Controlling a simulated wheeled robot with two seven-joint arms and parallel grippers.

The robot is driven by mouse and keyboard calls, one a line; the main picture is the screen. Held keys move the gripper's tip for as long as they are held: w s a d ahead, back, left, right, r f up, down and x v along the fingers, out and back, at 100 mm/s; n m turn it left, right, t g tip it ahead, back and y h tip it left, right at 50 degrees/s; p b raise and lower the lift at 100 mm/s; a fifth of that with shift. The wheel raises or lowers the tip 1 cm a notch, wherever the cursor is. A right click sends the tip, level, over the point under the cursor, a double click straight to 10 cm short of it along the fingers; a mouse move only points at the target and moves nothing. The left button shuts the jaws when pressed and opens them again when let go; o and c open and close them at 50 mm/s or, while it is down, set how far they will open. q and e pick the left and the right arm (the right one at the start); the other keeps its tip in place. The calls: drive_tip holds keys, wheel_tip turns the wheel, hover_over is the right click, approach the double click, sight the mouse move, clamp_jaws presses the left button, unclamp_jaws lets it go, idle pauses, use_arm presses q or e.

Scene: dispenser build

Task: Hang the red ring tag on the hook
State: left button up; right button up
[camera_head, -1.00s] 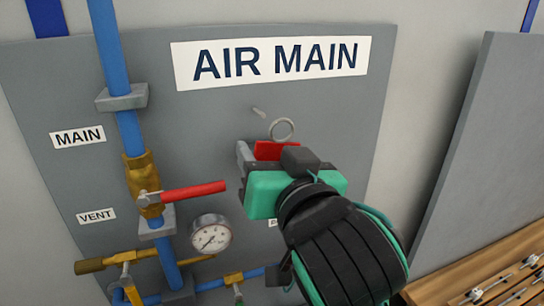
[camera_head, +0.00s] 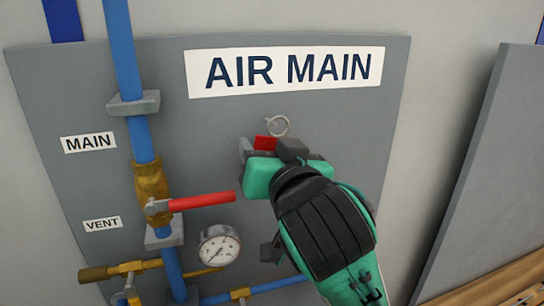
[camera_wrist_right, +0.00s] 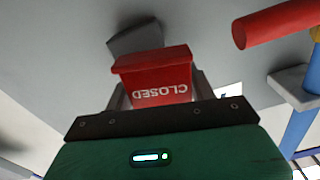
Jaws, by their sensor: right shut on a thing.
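The red ring tag (camera_head: 265,142) is a red plate with a silver ring (camera_head: 277,125) standing above it. My right gripper (camera_head: 268,150) is shut on the red plate and holds it in front of the grey panel. In the right wrist view the plate (camera_wrist_right: 155,75) reads CLOSED upside down between the fingers. The ring is at about the hook's place on the panel, below the AIR MAIN sign. The hook is barely distinguishable now, and I cannot tell whether the ring is around it. My left gripper is not in view.
A red valve handle (camera_head: 201,201) on a brass valve (camera_head: 151,181) reaches toward my right gripper from the left. A gauge (camera_head: 219,245) and blue pipes (camera_head: 124,50) are at the left and below. A grey board (camera_head: 490,180) stands at the right.

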drive_tip(key=shift+x, duration=0.85)
drive_tip(key=shift+w+a+f+b, duration=0.1)
drive_tip(key=shift+w+f+b, duration=0.2)
drive_tip(key=shift+f, duration=0.25)
drive_tip(key=o, duration=1)
drive_tip(key=shift+a, duration=0.1)
drive_tip(key=shift+c, duration=0.2)
drive_tip(key=shift+o, duration=0.4)
drive_tip(key=shift+a, duration=0.3)
drive_tip(key=shift+d, duration=0.1)
